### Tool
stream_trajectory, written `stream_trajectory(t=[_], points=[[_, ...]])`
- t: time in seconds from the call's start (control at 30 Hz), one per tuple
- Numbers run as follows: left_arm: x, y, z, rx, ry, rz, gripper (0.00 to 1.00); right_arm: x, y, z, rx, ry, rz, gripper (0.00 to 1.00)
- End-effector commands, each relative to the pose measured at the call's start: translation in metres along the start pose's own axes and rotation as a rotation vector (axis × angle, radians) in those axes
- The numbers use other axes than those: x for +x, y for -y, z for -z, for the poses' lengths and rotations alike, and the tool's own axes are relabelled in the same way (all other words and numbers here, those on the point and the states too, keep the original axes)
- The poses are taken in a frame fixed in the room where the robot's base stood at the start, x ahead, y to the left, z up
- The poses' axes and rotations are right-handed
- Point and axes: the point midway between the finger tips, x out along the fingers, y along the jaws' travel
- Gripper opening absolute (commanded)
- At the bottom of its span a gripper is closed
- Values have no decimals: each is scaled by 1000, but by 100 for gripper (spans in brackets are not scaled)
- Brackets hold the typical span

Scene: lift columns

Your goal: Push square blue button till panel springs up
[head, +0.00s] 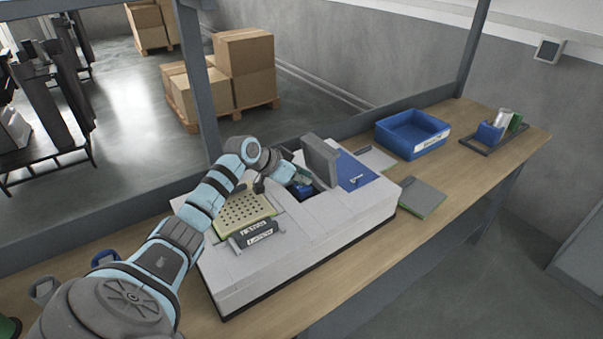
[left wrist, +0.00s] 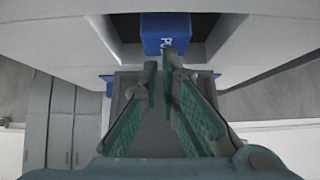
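A blue block with white lettering (left wrist: 166,32) sits in a dark recess in the left wrist view, straight ahead of my fingertips. In the head view a blue part (head: 303,188) shows in an opening of the pale grey console (head: 335,212), partly hidden by my gripper. My left gripper (left wrist: 161,72) has its green fingers drawn nearly together, with nothing seen between them. In the head view the left gripper (head: 285,172) is over the opening; I cannot tell whether it touches the blue part. A grey panel (head: 320,160) stands upright beside the opening. My right gripper is not in view.
The console also bears a perforated yellow-green plate (head: 245,213), labelled dark blocks (head: 257,233) and a blue plate (head: 357,172). A blue bin (head: 412,134) and a grey-green pad (head: 421,199) lie on the wooden bench (head: 470,165). Frame posts rise behind it.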

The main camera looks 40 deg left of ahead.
Motion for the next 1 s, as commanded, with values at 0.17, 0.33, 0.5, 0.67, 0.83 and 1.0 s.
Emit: stream_trajectory(t=[0.17, 0.33, 0.5, 0.67, 0.83, 1.0], points=[[-8, -5, 2, -7, 23, -11, 0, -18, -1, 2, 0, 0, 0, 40], [-36, -8, 36, 4, 6, -7, 0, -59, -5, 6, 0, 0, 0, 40], [-72, -5, 30, 12, 4, 2, 0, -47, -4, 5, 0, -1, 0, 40], [-105, -5, 30, 13, 3, 1, 0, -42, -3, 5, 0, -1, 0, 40], [-125, -5, 32, 10, -1, 0, 0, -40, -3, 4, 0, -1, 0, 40], [-130, -6, 32, 7, -1, -3, 0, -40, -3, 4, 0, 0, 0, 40]])
